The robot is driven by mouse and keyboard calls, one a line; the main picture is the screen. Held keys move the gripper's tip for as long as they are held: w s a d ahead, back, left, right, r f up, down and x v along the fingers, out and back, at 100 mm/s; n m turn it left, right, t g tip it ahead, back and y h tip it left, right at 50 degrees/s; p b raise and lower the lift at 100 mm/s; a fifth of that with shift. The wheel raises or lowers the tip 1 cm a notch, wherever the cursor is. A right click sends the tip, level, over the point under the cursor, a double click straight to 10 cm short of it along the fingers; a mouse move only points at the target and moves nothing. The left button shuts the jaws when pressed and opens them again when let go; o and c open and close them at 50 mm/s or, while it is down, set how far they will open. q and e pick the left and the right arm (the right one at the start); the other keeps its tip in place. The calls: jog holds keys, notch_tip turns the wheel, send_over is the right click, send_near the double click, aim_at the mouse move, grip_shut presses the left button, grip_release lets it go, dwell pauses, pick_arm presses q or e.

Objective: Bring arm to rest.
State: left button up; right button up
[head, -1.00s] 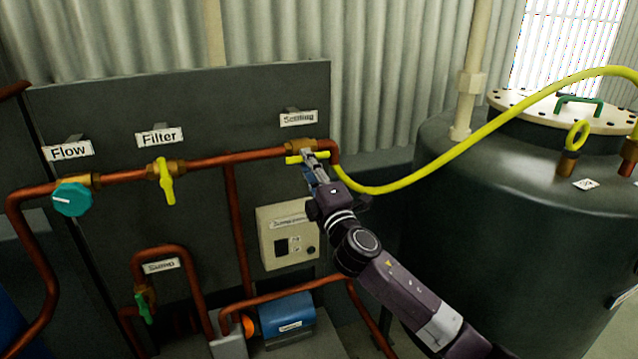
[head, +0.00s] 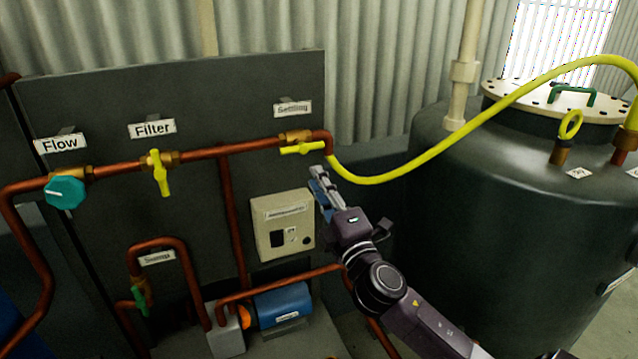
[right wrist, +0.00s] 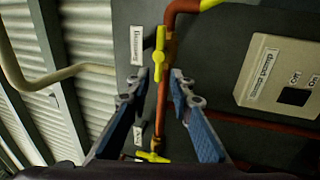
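My right gripper (head: 318,180) is in the middle of the head view, just below and to the right of the yellow Settling valve handle (head: 302,149), apart from it. The handle lies horizontal, along the copper pipe. In the right wrist view the two blue-padded fingers of my right gripper (right wrist: 163,85) are spread apart with nothing held between them. The Settling handle (right wrist: 159,52) shows beyond the fingertips in that view. My left gripper is not in view.
The yellow Filter handle (head: 160,172) hangs down on the pipe, left of a control box (head: 283,224). A teal Flow knob (head: 65,192) is at far left. A yellow hose (head: 440,135) arches to the dark tank (head: 520,190) at right. A blue motor (head: 283,305) sits below.

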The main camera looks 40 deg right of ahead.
dwell(0.3)
